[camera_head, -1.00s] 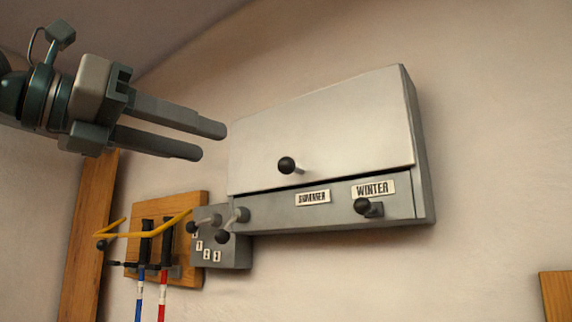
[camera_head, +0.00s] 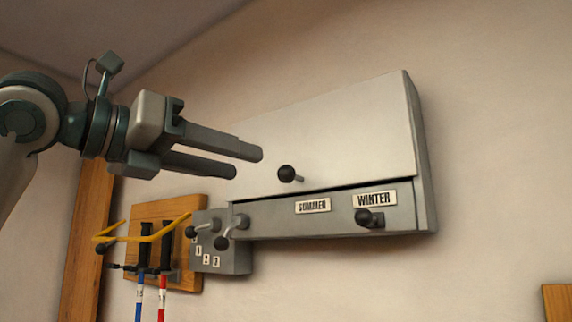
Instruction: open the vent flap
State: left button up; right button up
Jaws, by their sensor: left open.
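The vent flap (camera_head: 340,130) is a pale metal panel on the front of a grey wall box, and it hangs down closed over the box's upper part. A black round knob (camera_head: 287,173) on a short stem sticks out near its lower edge. Below it, a grey strip (camera_head: 275,218) carries a SUMMER label (camera_head: 312,206), a WINTER label (camera_head: 374,198) and a second black knob (camera_head: 364,217) under WINTER. My left gripper (camera_head: 248,163) is open and empty. Its fingertips are left of the flap's knob, apart from it, and overlap the flap's left edge in view. My right gripper is out of view.
A small grey box (camera_head: 235,262) with short levers and number labels sits below left. Beside it a wooden board (camera_head: 190,280) holds black handles with blue and red lines and a yellow bar (camera_head: 140,238). A wooden post (camera_head: 88,250) stands at left.

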aim_at(279, 170)
pick_arm(q)
jog(key=p+x, duration=0.4)
jog(key=x, duration=0.6)
jog(key=shift+r, duration=0.15)
jog(key=shift+w+d+p, duration=0.35)
jog(key=shift+w+d, duration=0.05)
jog(key=shift+d, duration=0.05)
grip_shut()
